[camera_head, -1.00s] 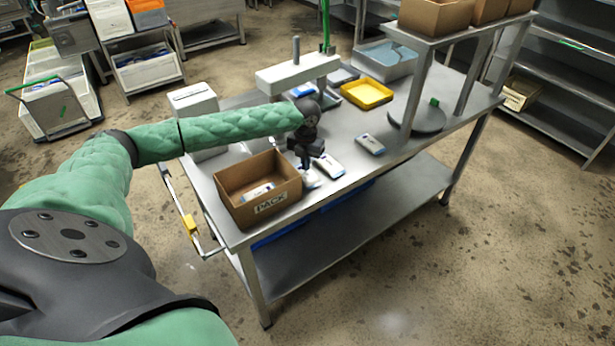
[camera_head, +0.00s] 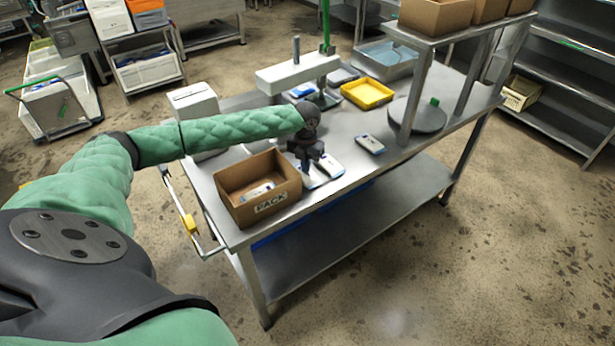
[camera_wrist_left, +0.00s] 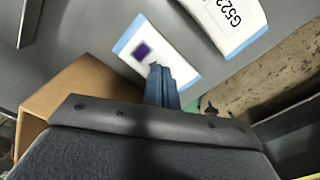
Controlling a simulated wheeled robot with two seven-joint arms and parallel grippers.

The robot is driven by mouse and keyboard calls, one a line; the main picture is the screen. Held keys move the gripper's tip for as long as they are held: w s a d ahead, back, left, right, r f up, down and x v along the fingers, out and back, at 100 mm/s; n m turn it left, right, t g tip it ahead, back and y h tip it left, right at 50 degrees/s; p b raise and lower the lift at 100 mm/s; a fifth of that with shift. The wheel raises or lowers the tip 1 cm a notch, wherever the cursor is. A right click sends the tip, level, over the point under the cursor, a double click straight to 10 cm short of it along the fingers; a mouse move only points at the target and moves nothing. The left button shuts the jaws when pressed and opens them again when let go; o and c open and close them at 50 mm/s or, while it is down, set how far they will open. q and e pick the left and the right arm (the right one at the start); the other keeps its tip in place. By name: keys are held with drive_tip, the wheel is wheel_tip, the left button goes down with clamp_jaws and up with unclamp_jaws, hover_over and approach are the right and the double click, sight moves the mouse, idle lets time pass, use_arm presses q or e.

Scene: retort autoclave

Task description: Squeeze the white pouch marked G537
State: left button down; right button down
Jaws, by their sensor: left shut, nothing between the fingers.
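My left gripper (camera_head: 308,163) is over the metal table, beside the cardboard box; its fingers (camera_wrist_left: 158,76) are shut with nothing between them. In the wrist view, a white pouch with blue ends and a dark purple square (camera_wrist_left: 163,48) lies at the fingertips; whether they touch it I cannot tell. Beside it is a white pouch (camera_wrist_left: 215,12) with a partly cut-off label that seems to start G52. In the head view, a pouch (camera_head: 331,166) lies partly behind the gripper and another (camera_head: 370,145) lies apart to the right. I read no G537 label. My right gripper is out of view.
The cardboard box marked PACK (camera_head: 228,200) holds a white pouch (camera_head: 258,191) and stands left of the gripper. A press-like fixture (camera_head: 297,73), a yellow tray (camera_head: 367,93) and a round grey plate (camera_head: 425,118) are farther back. A raised shelf (camera_head: 440,42) stands on the table's right side.

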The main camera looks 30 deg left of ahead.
use_arm(q)
drive_tip(key=shift+f, duration=0.2)
drive_tip(key=shift+s+f, duration=0.15)
drive_tip(key=shift+f, duration=0.05)
idle(0.5)
